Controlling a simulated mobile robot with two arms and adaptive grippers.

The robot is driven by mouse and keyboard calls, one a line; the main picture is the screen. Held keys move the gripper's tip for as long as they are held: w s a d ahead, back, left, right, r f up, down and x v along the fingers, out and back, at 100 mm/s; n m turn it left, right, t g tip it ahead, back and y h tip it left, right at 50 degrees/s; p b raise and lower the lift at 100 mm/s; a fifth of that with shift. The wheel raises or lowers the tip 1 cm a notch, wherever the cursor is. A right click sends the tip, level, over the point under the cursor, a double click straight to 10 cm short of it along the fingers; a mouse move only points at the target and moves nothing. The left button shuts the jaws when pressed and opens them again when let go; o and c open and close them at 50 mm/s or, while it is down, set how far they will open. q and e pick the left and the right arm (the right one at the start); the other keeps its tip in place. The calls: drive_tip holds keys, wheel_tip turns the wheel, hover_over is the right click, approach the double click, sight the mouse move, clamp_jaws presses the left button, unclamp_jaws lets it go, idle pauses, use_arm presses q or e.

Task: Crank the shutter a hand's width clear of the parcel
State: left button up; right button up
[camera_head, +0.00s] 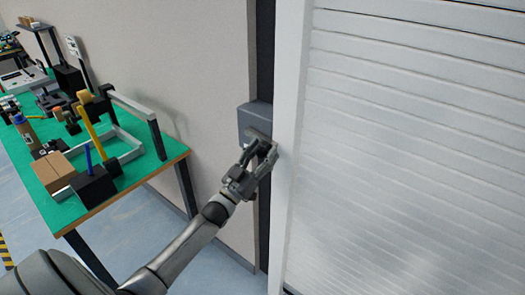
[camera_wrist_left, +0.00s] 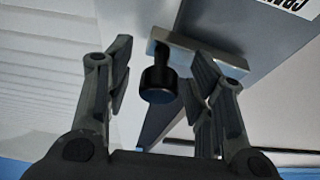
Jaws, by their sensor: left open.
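The white slatted shutter (camera_head: 410,150) fills the right of the head view, and its lower edge is not visible. A grey crank box (camera_head: 254,117) is fixed beside the shutter's white frame. My left gripper (camera_head: 263,153) is at the front of this box. In the left wrist view the crank's black knob (camera_wrist_left: 158,84) hangs from a metal crank arm (camera_wrist_left: 200,57). The open fingers stand on either side of the knob, with gaps showing. No parcel shows at the shutter. My right gripper is out of view.
A green-topped table (camera_head: 157,166) stands left along the wall. It holds a brown cardboard box (camera_head: 54,172), a black block (camera_head: 93,187) with a blue rod, and several other items. Blue floor (camera_head: 145,222) is clear between table and shutter.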

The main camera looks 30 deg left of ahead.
use_arm(q)
drive_tip(key=shift+w, duration=0.1)
clamp_jaws()
idle(0.3)
drive_tip(key=shift+f, duration=0.1)
drive_tip(key=shift+a+f+m+h+b, duration=0.1)
drive_tip(key=shift+f+m+h+b, duration=0.4)
drive_tip(key=shift+m+b, duration=0.45)
drive_tip(key=a+f+m+g+h+b, duration=0.2)
drive_tip(key=a+m+b, duration=0.3)
drive_tip(key=m, duration=0.6)
drive_tip(key=a+f+m+g+h+b, duration=0.2)
drive_tip(key=a+m+g+b, duration=0.3)
drive_tip(key=m, duration=0.5)
drive_tip(key=shift+w+a+f+m+h+b, duration=0.2)
drive_tip(key=shift+w+f+m+h+b, duration=0.2)
drive_tip(key=shift+f+b, duration=0.65)
drive_tip(key=shift+r, duration=0.2)
